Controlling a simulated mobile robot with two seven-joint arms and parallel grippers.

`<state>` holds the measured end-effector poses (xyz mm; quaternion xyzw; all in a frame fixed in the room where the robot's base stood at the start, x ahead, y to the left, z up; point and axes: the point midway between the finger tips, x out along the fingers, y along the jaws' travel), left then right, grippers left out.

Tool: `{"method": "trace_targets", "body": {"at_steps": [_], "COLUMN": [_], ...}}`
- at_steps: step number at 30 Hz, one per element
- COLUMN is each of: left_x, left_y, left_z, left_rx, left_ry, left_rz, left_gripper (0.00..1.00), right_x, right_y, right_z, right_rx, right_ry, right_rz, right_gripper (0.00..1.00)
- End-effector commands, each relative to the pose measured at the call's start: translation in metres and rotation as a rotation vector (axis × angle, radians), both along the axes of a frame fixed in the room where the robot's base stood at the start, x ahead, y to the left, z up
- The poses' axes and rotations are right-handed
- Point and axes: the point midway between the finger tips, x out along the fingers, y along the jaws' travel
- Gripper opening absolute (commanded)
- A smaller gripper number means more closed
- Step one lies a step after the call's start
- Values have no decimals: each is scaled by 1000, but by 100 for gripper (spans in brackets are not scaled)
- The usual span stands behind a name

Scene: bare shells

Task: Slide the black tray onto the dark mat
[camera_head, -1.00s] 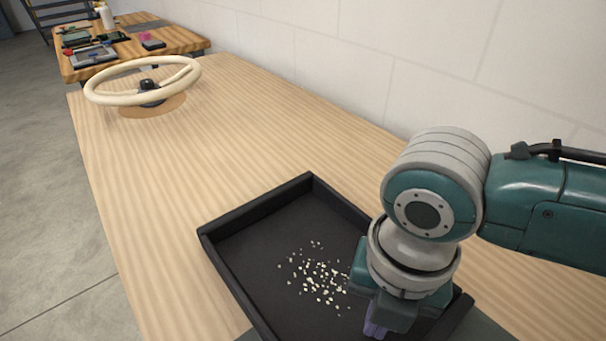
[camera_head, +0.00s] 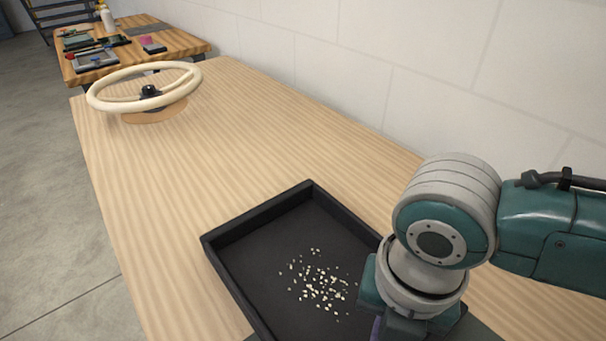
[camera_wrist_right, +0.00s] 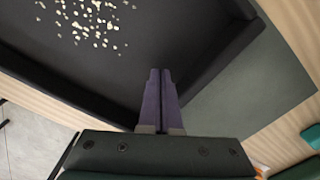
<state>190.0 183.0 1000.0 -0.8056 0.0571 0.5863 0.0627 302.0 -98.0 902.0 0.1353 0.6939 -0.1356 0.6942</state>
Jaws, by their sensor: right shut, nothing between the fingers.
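The black tray (camera_head: 255,215) lies on the wooden table with pale crumbs (camera_head: 320,285) scattered on its floor. Its near end is cut off by the picture's bottom edge and partly hidden by my right arm. The dark mat (camera_wrist_right: 255,90) shows in the right wrist view, just beyond one tray wall (camera_wrist_right: 222,55). In the head view only slivers of the mat (camera_head: 484,331) show at the bottom. My right gripper (camera_wrist_right: 160,76) is shut and empty, its purple fingers over the tray's inside near that wall. Contact with the wall cannot be told. My left gripper is out of view.
A cream steering wheel (camera_head: 113,101) stands at the table's far end. A second table (camera_head: 172,39) behind it carries tools and small items. A white block wall (camera_head: 420,70) runs along the right side. The table between tray and wheel is clear.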

Motion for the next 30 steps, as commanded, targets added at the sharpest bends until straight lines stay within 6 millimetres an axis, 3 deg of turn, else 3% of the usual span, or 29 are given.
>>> {"method": "trace_targets", "body": {"at_steps": [30], "left_x": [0], "left_y": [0], "left_z": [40], "left_rx": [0], "left_ry": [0], "left_rz": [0], "left_gripper": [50], "right_x": [-44], "right_y": [-31], "right_z": [1], "right_rx": [-4], "right_ry": [5], "right_rz": [0], "right_gripper": [0]}}
